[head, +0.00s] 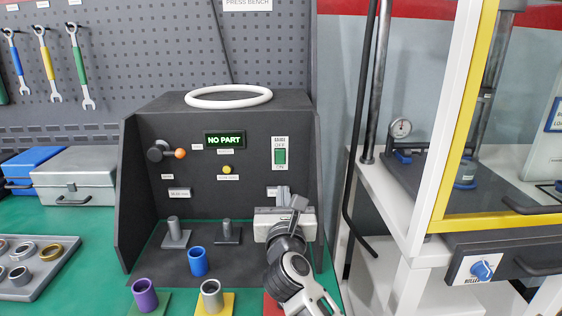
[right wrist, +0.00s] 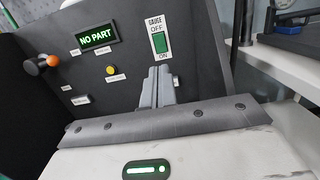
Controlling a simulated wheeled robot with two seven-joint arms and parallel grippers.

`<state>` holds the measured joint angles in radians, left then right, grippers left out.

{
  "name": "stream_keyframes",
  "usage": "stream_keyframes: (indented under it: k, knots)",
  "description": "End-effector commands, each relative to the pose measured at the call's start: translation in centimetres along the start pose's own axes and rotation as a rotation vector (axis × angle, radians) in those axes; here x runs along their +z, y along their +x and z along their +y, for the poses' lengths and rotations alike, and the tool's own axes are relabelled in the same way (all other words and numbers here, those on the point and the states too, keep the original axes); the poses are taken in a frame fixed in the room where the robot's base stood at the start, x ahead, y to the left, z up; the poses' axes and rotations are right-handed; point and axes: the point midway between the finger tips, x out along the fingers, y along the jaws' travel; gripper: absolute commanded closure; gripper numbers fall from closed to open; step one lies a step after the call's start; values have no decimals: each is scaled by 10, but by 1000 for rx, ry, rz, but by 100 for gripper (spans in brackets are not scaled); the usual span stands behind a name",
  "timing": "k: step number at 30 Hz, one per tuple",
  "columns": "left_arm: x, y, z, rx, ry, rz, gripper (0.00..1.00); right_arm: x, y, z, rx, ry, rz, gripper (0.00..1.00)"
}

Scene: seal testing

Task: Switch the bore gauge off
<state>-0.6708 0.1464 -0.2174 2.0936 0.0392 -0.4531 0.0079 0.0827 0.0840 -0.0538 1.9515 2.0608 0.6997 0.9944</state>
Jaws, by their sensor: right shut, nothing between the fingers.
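The bore gauge (head: 218,178) is a dark grey bench unit with a lit green display (head: 224,140) reading "NO PART". Its green rocker switch (head: 280,157) sits on a white plate, with "OFF" above it and "ON" below. The switch also shows in the right wrist view (right wrist: 161,41), uncovered. Which way it is pressed I cannot tell. My right gripper (head: 284,190) is shut and empty, its fingers pointing at the panel below the switch. In the right wrist view its fingertips (right wrist: 158,70) appear just below the "ON" label. My left gripper is not in view.
An orange-tipped knob (head: 180,153) and a yellow button (head: 227,170) are left of the switch. A white ring (head: 228,96) lies on top. Blue (head: 198,261), purple (head: 145,295) and grey (head: 212,295) sleeves stand in front. A white-framed press (head: 450,120) stands at right.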

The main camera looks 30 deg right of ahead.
Motion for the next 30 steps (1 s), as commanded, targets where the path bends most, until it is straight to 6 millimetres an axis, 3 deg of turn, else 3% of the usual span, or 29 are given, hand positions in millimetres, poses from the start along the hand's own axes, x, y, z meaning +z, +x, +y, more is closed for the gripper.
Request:
stream_keyframes:
  k: [7,11,24,30]
  knots:
    - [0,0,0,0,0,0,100,1,2,0,2,-4,-4,100]
    - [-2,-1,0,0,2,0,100,2,15,0,2,-7,-7,100]
    - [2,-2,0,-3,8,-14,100,3,104,0,0,-8,-7,100]
    - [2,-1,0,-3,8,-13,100,2,131,0,2,-7,-6,100]
